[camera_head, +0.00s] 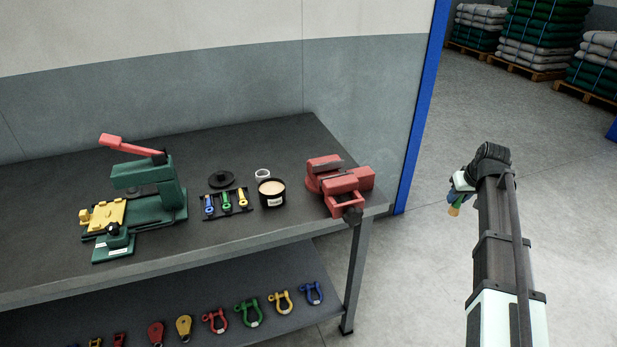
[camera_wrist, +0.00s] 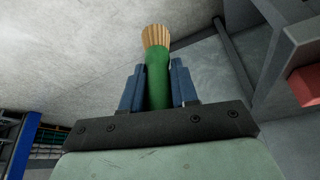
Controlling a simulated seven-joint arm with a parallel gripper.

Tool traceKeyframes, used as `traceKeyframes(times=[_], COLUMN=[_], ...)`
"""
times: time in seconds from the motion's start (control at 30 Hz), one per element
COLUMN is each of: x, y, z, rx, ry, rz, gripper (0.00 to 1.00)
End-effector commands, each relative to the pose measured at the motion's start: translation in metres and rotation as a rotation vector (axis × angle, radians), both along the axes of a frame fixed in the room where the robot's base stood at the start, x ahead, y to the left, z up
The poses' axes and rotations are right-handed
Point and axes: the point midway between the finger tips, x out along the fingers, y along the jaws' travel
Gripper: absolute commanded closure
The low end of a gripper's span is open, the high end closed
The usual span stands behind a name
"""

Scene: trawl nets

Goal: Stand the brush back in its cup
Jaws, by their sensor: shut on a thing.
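The brush has a green handle and tan bristles. In the wrist view the brush (camera_wrist: 157,75) stands between the blue fingers of my gripper (camera_wrist: 156,72), which is shut on the handle, bristles pointing away from the palm. In the head view my gripper (camera_head: 459,192) is off to the right of the bench, over the floor, and the brush (camera_head: 455,208) shows small below it, tilted. A small white cup (camera_head: 262,174) stands on the bench, looking empty, behind a black tub (camera_head: 271,193) of pale paste. Its inside is hard to make out.
The bench (camera_head: 150,249) also holds a red vise (camera_head: 338,184) at its right end, a rack of small coloured tools (camera_head: 227,203), a black disc (camera_head: 221,179) and a green press (camera_head: 150,187). Shackles lie on the lower shelf. A blue post (camera_head: 421,110) rises behind the bench's right end.

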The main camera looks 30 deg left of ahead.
Motion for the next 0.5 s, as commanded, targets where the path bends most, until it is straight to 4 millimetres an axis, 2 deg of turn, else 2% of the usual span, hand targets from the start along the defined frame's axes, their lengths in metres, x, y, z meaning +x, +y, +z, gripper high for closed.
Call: traceKeyframes(times=[0.03, 0.2, 0.33, 0.5], x=[0.019, 0.046, 0.059, 0.066], y=[0.022, 0.089, 0.143, 0.215], z=[0.007, 0.025, 0.039, 0.056], rx=[0.000, 0.000, -0.001, 0.000], ry=[-0.001, 0.000, -0.002, -0.001], rz=[0.029, 0.113, 0.173, 0.249], gripper=[1.00, 1.00, 1.00, 1.00])
